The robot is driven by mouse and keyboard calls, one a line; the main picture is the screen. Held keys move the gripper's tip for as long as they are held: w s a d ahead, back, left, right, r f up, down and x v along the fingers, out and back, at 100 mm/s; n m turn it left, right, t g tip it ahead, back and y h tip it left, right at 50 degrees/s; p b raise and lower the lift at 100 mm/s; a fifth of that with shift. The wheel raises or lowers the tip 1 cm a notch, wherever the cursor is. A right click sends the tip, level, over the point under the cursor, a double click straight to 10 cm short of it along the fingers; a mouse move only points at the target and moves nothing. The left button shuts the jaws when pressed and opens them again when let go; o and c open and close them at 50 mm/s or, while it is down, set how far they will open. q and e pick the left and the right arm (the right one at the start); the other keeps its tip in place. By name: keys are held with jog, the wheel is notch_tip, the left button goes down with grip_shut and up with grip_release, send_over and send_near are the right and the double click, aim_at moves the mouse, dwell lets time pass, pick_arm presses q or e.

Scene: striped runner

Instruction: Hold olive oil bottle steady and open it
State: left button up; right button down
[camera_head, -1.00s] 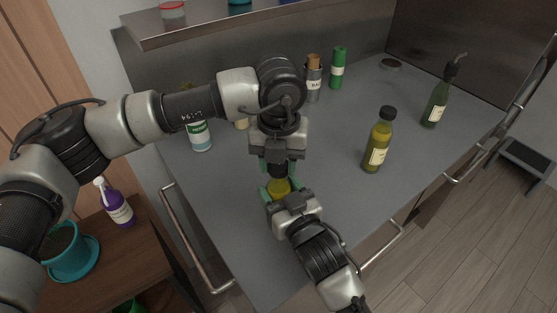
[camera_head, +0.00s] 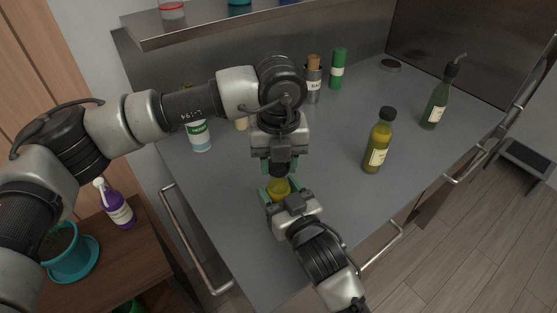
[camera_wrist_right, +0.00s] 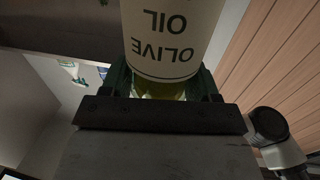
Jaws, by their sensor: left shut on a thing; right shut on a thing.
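The olive oil bottle (camera_head: 278,187) is yellow-green and stands above the grey counter, mostly hidden by my grippers. Its cream label (camera_wrist_right: 172,40), reading OLIVE OIL upside down, fills the top of the right wrist view. My right gripper (camera_head: 279,192) is shut around the bottle's body; its green fingers flank the bottle in the right wrist view (camera_wrist_right: 163,88). My left gripper (camera_head: 281,166) comes from above and is shut on the black cap (camera_head: 281,169). The cap appears apart from the bottle, just above its top; the overhead angle hides the exact gap.
A similar capped bottle (camera_head: 378,146) and a dark green pourer bottle (camera_head: 437,103) stand to the right. A white-labelled bottle (camera_head: 199,135), a brown-topped container (camera_head: 313,80) and a green cylinder (camera_head: 338,69) stand farther back. The counter's right front (camera_head: 330,200) is clear.

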pick_arm(q)
jog(key=shift+r, duration=0.9)
jog(key=shift+r, duration=2.05)
pick_arm(e)
jog(key=shift+c, duration=0.9)
grip_release()
